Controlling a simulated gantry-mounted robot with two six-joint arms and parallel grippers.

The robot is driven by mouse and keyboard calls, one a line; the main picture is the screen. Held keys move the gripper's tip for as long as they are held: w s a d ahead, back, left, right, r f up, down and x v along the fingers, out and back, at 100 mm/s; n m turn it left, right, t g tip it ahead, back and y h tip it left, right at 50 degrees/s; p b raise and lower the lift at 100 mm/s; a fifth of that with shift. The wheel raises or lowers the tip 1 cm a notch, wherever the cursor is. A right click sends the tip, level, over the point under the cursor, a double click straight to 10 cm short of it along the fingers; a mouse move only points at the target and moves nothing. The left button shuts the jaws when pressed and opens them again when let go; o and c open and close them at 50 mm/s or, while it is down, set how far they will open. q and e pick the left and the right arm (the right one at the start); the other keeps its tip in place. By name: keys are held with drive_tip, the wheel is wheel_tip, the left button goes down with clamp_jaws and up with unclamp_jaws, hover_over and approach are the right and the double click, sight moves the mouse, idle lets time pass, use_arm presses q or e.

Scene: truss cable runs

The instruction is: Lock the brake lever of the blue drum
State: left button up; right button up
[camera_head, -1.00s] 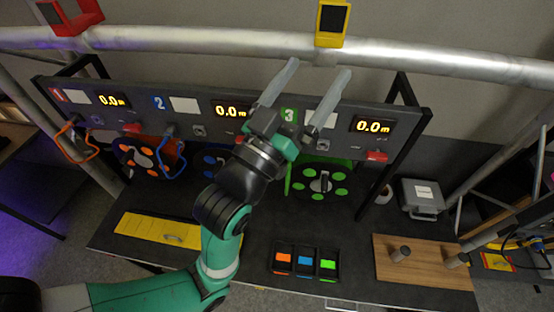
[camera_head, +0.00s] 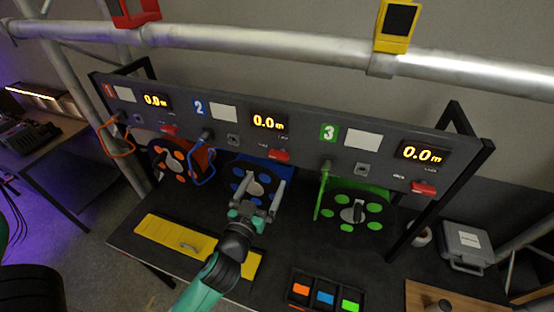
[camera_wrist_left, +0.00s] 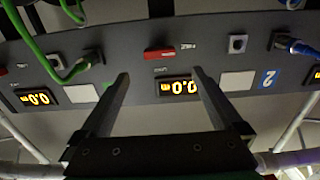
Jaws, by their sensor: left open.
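The blue drum (camera_head: 236,172) sits under panel section 2, partly hidden behind my left gripper. A red brake lever (camera_head: 279,155) is on the panel below and right of the section's 0.0 m display (camera_head: 268,122). In the left wrist view, the picture is upside down and the red lever (camera_wrist_left: 159,54) lies about level, beside small lettering. My left gripper (camera_head: 262,181) is open and empty in front of the blue drum, below the lever. Its fingers (camera_wrist_left: 160,73) point toward the panel, apart from the lever. My right gripper is not in view.
The orange drum (camera_head: 168,165) and green drum (camera_head: 352,212) stand on either side, with red levers (camera_head: 169,130) (camera_head: 424,188) above. Blue (camera_head: 203,165) and green (camera_head: 322,190) cables hang from the panel. A yellow plate (camera_head: 175,236) and tray (camera_head: 326,291) lie on the table.

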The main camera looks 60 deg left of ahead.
sight(278, 157)
use_arm(q)
drive_tip(key=p+x, duration=0.1)
drive_tip(key=x, duration=0.9)
drive_tip(key=shift+w+a+p, duration=0.1)
drive_tip(key=shift+w+p, duration=0.05)
drive_tip(key=shift+p, duration=0.2)
drive_tip(key=c, duration=1.3)
